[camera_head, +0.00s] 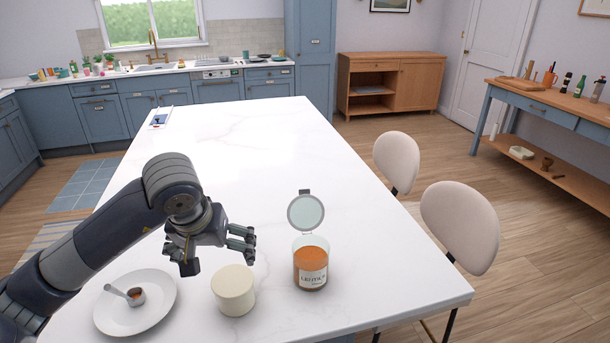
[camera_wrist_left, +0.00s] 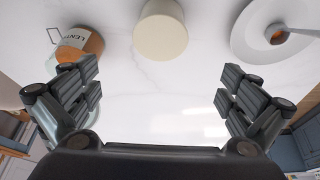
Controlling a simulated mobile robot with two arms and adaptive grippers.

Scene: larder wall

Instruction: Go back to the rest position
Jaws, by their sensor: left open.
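My left gripper (camera_head: 213,252) is open and empty above the white island top (camera_head: 215,130), just behind the cream lidded pot. In the left wrist view its fingers (camera_wrist_left: 160,95) are spread wide with only bare countertop between them. My right gripper does not show in either view.
A cream pot (camera_head: 234,291) stands near the front. Right of it is a glass jar (camera_head: 311,265) of orange lentils, its lid raised. To the left, a white plate (camera_head: 160,311) holds a small scoop (camera_head: 125,293). Two chairs (camera_head: 460,225) line the right edge. The island's far part is mostly clear.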

